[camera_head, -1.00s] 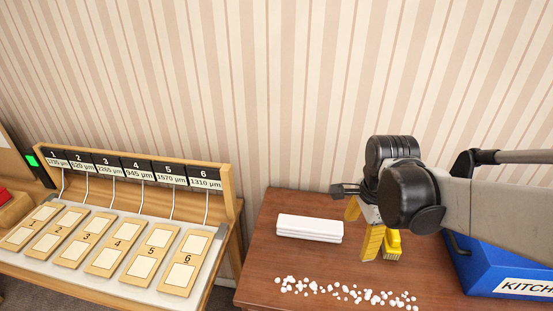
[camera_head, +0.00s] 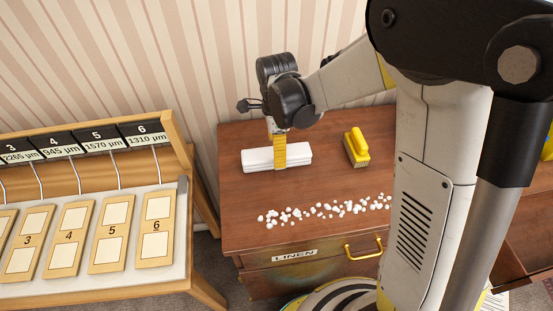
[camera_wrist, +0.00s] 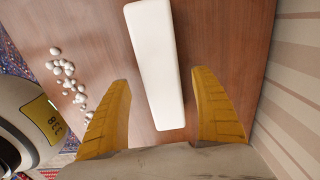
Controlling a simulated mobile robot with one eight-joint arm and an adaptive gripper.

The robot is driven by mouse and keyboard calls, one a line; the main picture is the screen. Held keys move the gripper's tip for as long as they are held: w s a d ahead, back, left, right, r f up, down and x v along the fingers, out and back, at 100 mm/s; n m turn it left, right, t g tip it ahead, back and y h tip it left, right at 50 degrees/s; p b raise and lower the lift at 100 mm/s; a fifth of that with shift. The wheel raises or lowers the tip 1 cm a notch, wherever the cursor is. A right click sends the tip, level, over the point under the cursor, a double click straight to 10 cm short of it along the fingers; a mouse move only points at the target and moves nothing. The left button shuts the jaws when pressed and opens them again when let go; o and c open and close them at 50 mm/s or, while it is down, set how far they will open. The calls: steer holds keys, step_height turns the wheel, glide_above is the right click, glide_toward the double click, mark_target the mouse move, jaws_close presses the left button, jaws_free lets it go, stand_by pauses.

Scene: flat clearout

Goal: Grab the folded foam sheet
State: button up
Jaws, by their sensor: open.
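The folded foam sheet (camera_head: 297,155) is a white, layered flat block lying on the brown wooden dresser top (camera_head: 223,190) near the wall. It also shows in the wrist view as a long white block (camera_wrist: 155,60). My gripper (camera_head: 281,168) is over the sheet, with a yellow finger in front of its near side. In the wrist view my gripper (camera_wrist: 162,108) is open, with one yellow finger on each side of the sheet and a visible gap to it on both sides. The head view hides the far finger.
White foam crumbs (camera_head: 322,209) are scattered along the dresser's front. A yellow brush (camera_head: 357,148) stands right of the sheet. A drawer labelled LINEN (camera_head: 295,256) is below. A rack of numbered sample cards (camera_head: 112,232) stands to the left. The striped wall is close behind.

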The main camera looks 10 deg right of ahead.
step_height(320, 180, down, 3)
steer(key=shift+w+r+b, duration=0.1)
steer(key=shift+b, duration=0.3)
steer(key=c, duration=1.2)
steer(key=shift+r, duration=0.15)
